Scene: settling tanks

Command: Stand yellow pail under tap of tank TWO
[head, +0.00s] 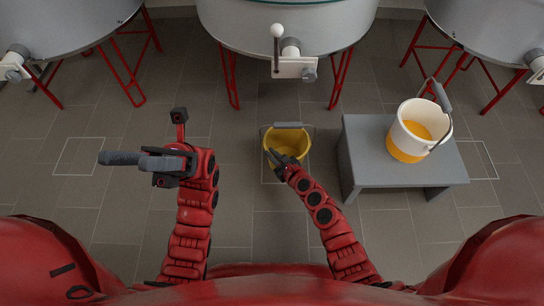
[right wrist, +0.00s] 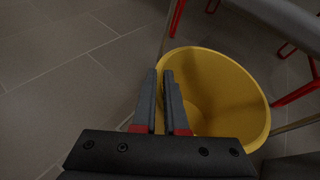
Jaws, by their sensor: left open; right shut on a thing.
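The yellow pail (head: 296,141) is in front of the middle tank, over a marked square on the floor. I cannot tell whether its base touches the floor. It looks empty, and its grey handle shows at the back rim. My right gripper (head: 277,158) is shut on the pail's near-left rim; the pail (right wrist: 225,85) also shows beside the fingers in the right wrist view. The middle tank (head: 290,25) has a tap (head: 291,50) above and behind the pail. I see no readable tank number. My left gripper (head: 122,158) is open and empty, pointing left.
A grey stool (head: 365,165) right of the pail carries a white pail (head: 407,117) with orange contents. Tanks on red legs stand at left (head: 60,20) and right (head: 495,25). Thin marked squares lie on the floor at left and right. Floor between left arm and pail is clear.

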